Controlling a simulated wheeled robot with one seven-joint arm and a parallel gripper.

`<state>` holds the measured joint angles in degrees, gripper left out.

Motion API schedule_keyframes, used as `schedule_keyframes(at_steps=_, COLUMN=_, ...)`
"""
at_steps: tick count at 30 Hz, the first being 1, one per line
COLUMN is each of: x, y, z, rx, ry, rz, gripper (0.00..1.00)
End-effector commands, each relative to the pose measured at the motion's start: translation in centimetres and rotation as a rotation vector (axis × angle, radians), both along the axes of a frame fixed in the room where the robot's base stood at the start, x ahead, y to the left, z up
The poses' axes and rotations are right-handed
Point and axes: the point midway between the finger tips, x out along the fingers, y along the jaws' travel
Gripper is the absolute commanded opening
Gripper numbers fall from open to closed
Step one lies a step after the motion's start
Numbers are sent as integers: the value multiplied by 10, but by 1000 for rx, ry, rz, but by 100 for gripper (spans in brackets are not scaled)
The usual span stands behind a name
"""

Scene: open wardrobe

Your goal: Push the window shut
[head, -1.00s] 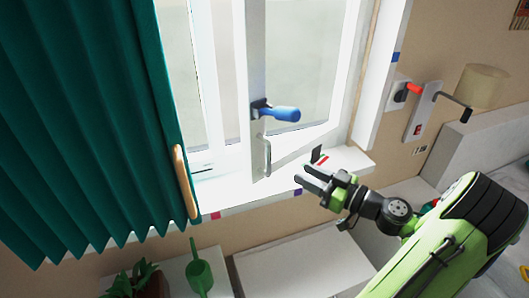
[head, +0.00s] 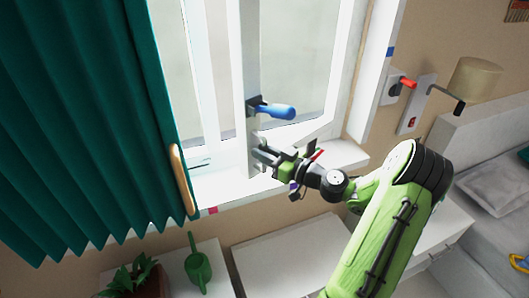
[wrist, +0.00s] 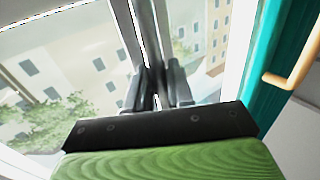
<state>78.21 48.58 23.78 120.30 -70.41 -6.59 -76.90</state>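The white window sash (head: 246,60) stands ajar, its free edge swung into the room and its right side by the frame. A blue handle (head: 276,110) sticks out from it. My gripper (head: 259,151) is at the sash's lower free edge, below the blue handle, with its fingers a little apart. In the wrist view the fingers (wrist: 157,88) overlap the sash edge (wrist: 147,35). I cannot tell whether they touch it. My gripper hides part of the lower sash.
A green curtain (head: 80,120) with a wooden tieback (head: 182,180) hangs at the left. The white sill (head: 225,190) runs below the window. A lamp (head: 473,80) and bed (head: 495,180) are at the right. A plant (head: 135,278) and green watering can (head: 198,268) stand below.

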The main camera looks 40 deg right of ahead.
Motion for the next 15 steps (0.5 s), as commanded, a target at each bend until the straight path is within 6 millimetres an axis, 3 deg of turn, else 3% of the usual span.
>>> schedule_keyframes(at_steps=3, x=0, y=0, z=0, rx=0, ry=0, rz=0, gripper=0)
schedule_keyframes(at_steps=8, x=3, y=1, z=-1, rx=-2, ry=0, rz=2, gripper=0)
schedule_keyframes(at_steps=11, x=19, y=3, z=-2, rx=-6, ry=3, rz=4, gripper=0)
schedule_keyframes(at_steps=15, x=58, y=9, z=-3, rx=-8, ry=3, rz=-5, gripper=0)
